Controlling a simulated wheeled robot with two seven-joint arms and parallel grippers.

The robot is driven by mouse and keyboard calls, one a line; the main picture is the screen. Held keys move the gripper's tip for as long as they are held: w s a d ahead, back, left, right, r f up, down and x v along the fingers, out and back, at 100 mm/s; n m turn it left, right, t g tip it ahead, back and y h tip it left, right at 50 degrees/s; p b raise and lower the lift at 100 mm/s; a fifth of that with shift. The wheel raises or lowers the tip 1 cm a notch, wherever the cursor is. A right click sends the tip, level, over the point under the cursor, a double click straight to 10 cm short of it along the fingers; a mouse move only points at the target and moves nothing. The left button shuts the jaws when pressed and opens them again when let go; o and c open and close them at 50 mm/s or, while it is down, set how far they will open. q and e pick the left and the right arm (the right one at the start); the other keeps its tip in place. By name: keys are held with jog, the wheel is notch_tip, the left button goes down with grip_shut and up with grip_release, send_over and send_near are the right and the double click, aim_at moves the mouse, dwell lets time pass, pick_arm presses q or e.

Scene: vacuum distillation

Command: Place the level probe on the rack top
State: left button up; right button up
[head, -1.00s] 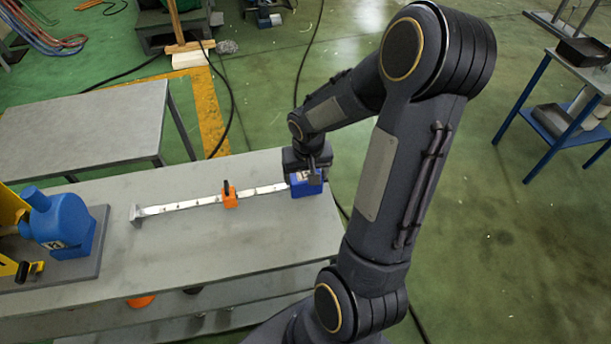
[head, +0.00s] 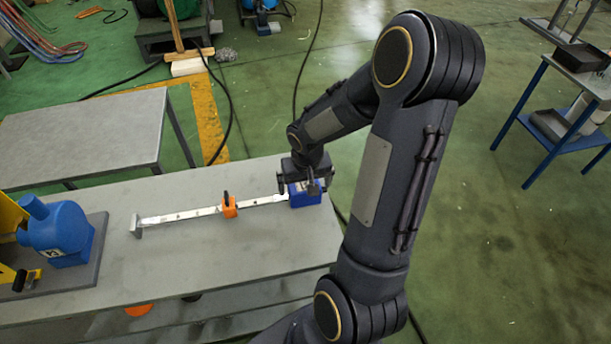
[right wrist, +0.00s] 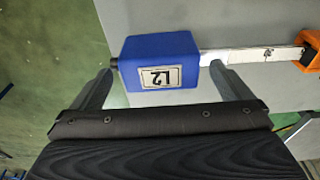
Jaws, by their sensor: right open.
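The level probe is most likely the long white strip (head: 180,215) with a blue block (head: 307,196) at its right end and an orange slider (head: 230,206). It lies flat on the grey bench top (head: 200,255), which may be the rack top. My right gripper (head: 307,187) is at the blue block. In the right wrist view the block (right wrist: 158,52), labelled L2, stands between the spread fingers. Whether either finger touches it is unclear. A small grey end piece (head: 137,226) is at the strip's left end. My left gripper is out of view.
A blue vessel (head: 58,232) stands on a dark plate (head: 92,262) at the bench's left, beside yellow parts. A lower grey table (head: 85,130) is behind. A blue-legged stand (head: 560,130) is at the far right.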

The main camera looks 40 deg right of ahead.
notch_tip(320, 180, up, 11)
jog(key=s, duration=0.2)
jog(key=s+a+r+n+t+y, duration=0.2)
jog(key=s+a, duration=0.3)
jog(key=a, duration=0.4)
jog(key=s+a+r+n+t+y, duration=0.2)
jog(key=s+a, duration=0.3)
jog(key=a, duration=0.4)
jog(key=shift+s+r+n+y+p, duration=0.3)
jog(key=shift+r+y, duration=0.1)
jog(key=shift+r, duration=0.3)
jog(key=shift+d, duration=0.1)
